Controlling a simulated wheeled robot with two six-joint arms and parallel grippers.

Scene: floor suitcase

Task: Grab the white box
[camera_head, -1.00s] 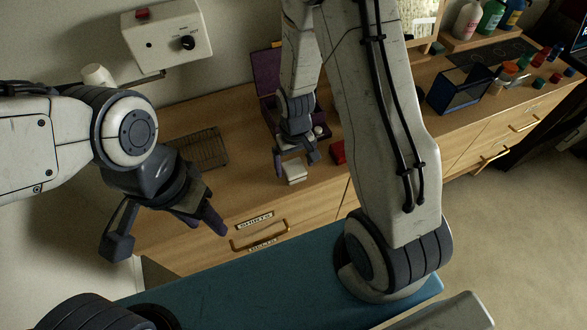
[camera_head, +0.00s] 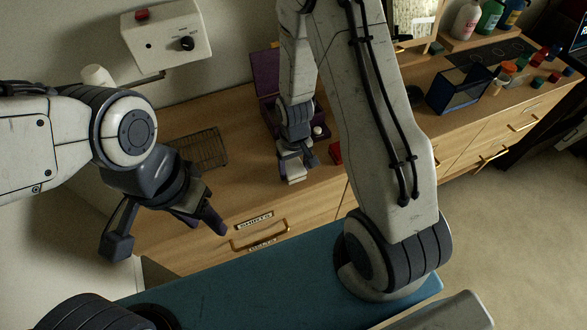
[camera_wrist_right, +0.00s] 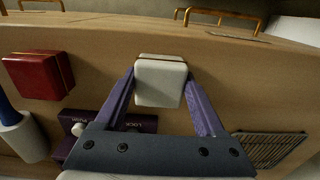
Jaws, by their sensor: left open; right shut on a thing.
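The small white box (camera_wrist_right: 160,82) sits between the fingers of my right gripper (camera_wrist_right: 158,92) in the right wrist view, with a finger touching each side. In the head view the box (camera_head: 295,180) shows just below the right gripper (camera_head: 294,165), near the front edge of the wooden dresser. My right gripper is shut on it. Whether the box is clear of the dresser top cannot be told. My left gripper (camera_head: 165,238) is open and empty in front of the dresser at the left.
A red box (camera_head: 336,152) lies just right of the white box. A purple case (camera_head: 265,74) stands open behind the right gripper. A wire rack (camera_head: 205,148) lies to the left on the dresser top (camera_head: 240,180). A blue holder (camera_head: 460,90) stands further right.

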